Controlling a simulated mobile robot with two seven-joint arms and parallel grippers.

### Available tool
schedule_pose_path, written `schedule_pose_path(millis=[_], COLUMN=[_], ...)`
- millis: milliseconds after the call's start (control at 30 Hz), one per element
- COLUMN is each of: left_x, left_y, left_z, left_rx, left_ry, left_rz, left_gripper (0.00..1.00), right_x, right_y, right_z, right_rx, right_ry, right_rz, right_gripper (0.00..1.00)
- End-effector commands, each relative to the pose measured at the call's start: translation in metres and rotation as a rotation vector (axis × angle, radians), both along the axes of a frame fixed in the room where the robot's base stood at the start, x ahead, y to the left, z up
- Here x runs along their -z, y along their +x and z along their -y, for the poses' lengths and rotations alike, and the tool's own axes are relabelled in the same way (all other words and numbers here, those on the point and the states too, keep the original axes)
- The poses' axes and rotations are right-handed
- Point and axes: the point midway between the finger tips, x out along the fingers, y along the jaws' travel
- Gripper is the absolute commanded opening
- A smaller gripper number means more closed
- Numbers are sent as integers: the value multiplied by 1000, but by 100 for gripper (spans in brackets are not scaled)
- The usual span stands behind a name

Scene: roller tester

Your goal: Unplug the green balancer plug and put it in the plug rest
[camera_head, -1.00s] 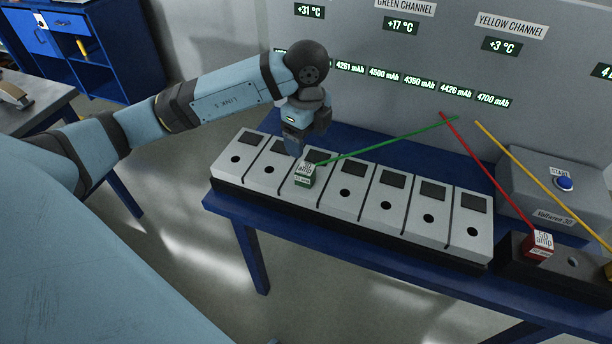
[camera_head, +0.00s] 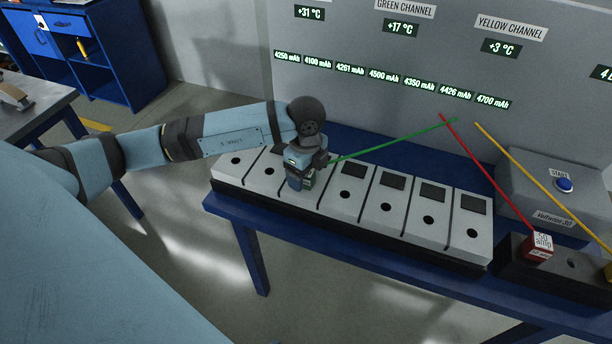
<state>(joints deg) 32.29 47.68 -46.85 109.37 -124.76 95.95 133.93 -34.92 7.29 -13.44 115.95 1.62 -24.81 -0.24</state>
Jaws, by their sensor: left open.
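The green plug (camera_head: 308,182) sits at the third white module from the left, mostly hidden behind my left gripper. Its green cable (camera_head: 392,142) runs up to the right to the grey wall panel. My left gripper (camera_head: 300,184) is open and right at the plug, with its fingers pointing down around or beside it; I cannot tell which. The plug rest is the dark block (camera_head: 513,268) at the right end of the table. It holds a red plug (camera_head: 539,246) on a red cable and has an empty round hole (camera_head: 571,262) beside it. My right gripper is out of view.
A row of white modules (camera_head: 387,207) with round sockets lies along the blue table (camera_head: 240,208). A grey box with a blue start button (camera_head: 564,184) stands behind the rest. Red and yellow cables (camera_head: 535,176) slant across the right side. A yellow plug (camera_head: 608,271) shows at the right edge.

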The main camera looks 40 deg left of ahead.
Motion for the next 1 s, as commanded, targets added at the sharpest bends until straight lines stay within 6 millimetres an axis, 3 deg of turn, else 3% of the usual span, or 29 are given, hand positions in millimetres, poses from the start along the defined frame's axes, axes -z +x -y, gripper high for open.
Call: schedule_pose_path(millis=[67, 300, 333, 733, 867, 1000], left_x=[0, 0, 0, -9, -25, -55], left_y=[0, 0, 0, 1, 1, 1], left_z=[0, 0, 0, 0, 0, 0], left_rx=[0, 0, 0, 0, 1, 0], left_ry=[0, 0, 0, 0, 0, -1], left_rz=[0, 0, 0, 3, 3, 6], left_gripper=[75, 20, 17, 17, 17, 17], right_x=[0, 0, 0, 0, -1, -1], right_y=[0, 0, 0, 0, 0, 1], right_z=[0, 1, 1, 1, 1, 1], right_rx=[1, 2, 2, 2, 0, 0], right_ry=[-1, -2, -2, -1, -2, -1], right_rz=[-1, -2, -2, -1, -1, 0], right_gripper=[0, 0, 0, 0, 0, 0])
